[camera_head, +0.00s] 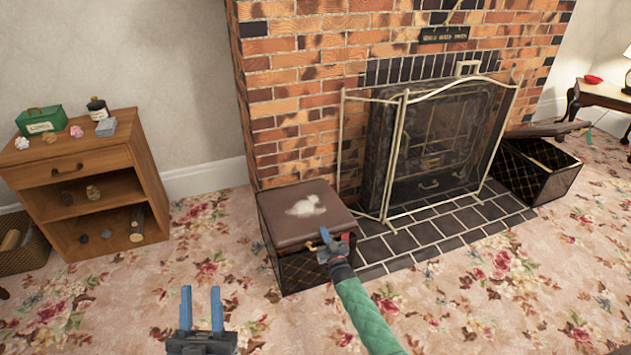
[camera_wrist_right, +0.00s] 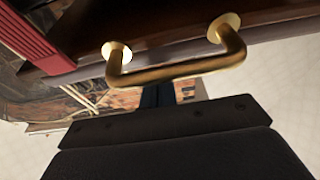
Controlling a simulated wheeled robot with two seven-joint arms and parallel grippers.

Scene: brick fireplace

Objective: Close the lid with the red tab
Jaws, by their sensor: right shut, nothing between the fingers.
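The box at the hearth's left (camera_head: 300,268) has a brown lid (camera_head: 290,195) with a pale animal picture on top. The lid lies about level over the box; I cannot tell whether a small gap remains. A red tab (camera_head: 346,239) shows at its front right corner, and the ribbed red tab is large in the right wrist view (camera_wrist_right: 30,45). My right gripper (camera_head: 326,240) is shut and empty at the lid's front edge, close to the tab. A brass handle (camera_wrist_right: 180,72) fills the top of the wrist view. My left gripper (camera_head: 201,300) is open and empty, low over the carpet.
A second box (camera_head: 540,172) at the hearth's right has its lid (camera_head: 548,130) raised, with a teal strip (camera_head: 588,133). A folding fire screen (camera_head: 400,150) stands between the boxes. A wooden shelf unit (camera_head: 75,180) stands at left. Carpet in front is clear.

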